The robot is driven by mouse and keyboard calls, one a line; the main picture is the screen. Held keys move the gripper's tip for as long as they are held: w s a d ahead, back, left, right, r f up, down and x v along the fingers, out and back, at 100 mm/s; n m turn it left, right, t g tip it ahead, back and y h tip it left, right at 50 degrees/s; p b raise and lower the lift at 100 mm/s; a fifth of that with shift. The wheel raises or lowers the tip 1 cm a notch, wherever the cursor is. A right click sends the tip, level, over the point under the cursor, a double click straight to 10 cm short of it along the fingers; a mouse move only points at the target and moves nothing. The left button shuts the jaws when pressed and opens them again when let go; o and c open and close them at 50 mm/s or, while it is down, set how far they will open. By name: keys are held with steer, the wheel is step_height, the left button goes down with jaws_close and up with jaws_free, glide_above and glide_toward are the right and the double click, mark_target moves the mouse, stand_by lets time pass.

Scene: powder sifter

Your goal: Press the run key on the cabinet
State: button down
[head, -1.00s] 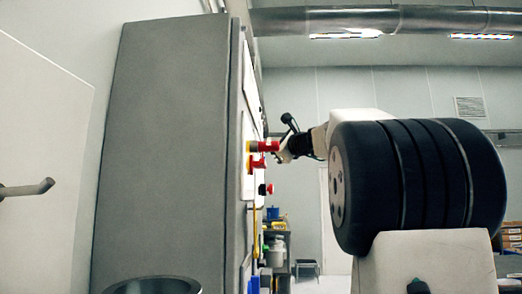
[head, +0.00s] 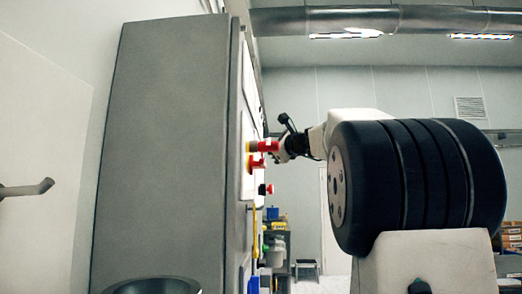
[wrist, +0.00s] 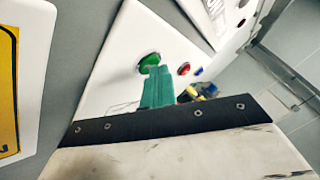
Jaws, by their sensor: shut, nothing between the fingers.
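The grey cabinet (head: 165,140) stands left of centre in the head view, its control panel facing right and seen nearly edge-on. In the wrist view its white panel (wrist: 120,70) carries a round green key (wrist: 149,60), probably the run key, with a red button (wrist: 183,68) and a blue button (wrist: 198,71) to its right. My gripper's teal fingers (wrist: 159,86) are together and empty. Their tips overlap the green key's lower right edge in the picture; I cannot tell whether they touch it. In the head view, the fingertips are hard to make out behind the red knobs.
Red knobs (head: 268,146) stick out from the cabinet's panel near my gripper. A yellow-and-black part (wrist: 196,92) is close to the right of the fingers. A yellow sign (wrist: 8,90) is at the left. Open floor lies beyond, right of the cabinet.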

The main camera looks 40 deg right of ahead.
steer(key=shift+s+d, duration=0.5)
steer(key=shift+s, duration=0.1)
steer(key=shift+s, duration=0.1)
steer(key=s+d, duration=0.3)
steer(key=shift+s+d, duration=0.15)
steer(key=shift+s, duration=0.15)
stand_by(0.4)
stand_by(0.7)
